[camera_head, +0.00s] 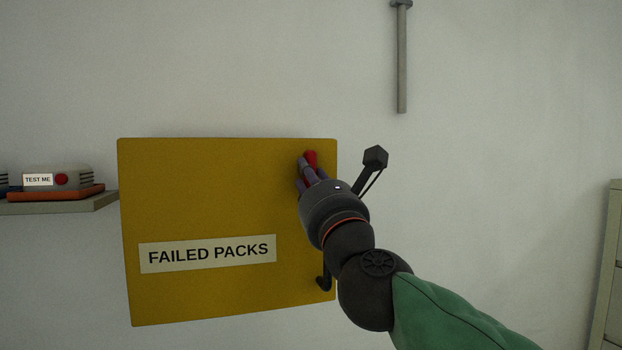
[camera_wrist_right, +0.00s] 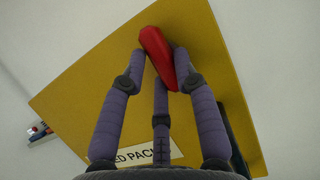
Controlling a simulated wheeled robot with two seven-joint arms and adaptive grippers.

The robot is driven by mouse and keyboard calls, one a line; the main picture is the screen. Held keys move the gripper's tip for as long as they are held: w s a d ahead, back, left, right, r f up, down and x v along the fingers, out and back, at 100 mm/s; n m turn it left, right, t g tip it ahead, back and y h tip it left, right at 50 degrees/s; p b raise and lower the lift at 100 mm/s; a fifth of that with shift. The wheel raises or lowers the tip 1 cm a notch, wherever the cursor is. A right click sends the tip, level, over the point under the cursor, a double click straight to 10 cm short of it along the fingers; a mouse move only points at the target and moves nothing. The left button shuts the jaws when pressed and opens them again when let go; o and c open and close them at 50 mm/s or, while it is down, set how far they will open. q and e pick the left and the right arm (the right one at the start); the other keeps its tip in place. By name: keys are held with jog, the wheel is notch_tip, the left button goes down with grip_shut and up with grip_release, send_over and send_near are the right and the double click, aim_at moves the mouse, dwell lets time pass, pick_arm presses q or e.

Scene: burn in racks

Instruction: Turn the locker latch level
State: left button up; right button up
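A yellow locker door (camera_head: 200,200) labelled FAILED PACKS faces me. Its red latch (camera_head: 311,158) is near the upper right corner and looks steep rather than level. In the right wrist view the red latch (camera_wrist_right: 157,55) lies between the fingertips of my right gripper (camera_wrist_right: 160,65). In the head view my right gripper (camera_head: 308,170) reaches the latch from the lower right, and its fingers partly hide it. The fingers bend in close around the latch, but I cannot tell whether they grip it. My left gripper is out of view.
A shelf (camera_head: 60,205) at the left holds a grey box (camera_head: 75,177) marked TEST ME on an orange item. A dark hook-like part (camera_head: 324,280) shows at the door's lower right. A grey bar (camera_head: 402,60) hangs on the wall. A cabinet (camera_head: 608,270) stands at the right edge.

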grip_shut()
jog(key=shift+n, duration=0.4)
jog(key=shift+w+d+r+n+g+y+p, duration=0.2)
jog(key=shift+n+g+y+p, duration=0.9)
jog(key=shift+n, duration=2.35)
jog(key=shift+d+f+n+g+y+p, duration=0.1)
jog(key=shift+d+n+g+y+p, duration=0.35)
jog(key=shift+n+g+p, duration=2.15)
jog(key=shift+w+d+r+n+y+p, duration=0.15)
jog(key=shift+n+y+p, duration=0.8)
jog(key=shift+n, duration=3.4)
jog(key=o, duration=1)
grip_release()
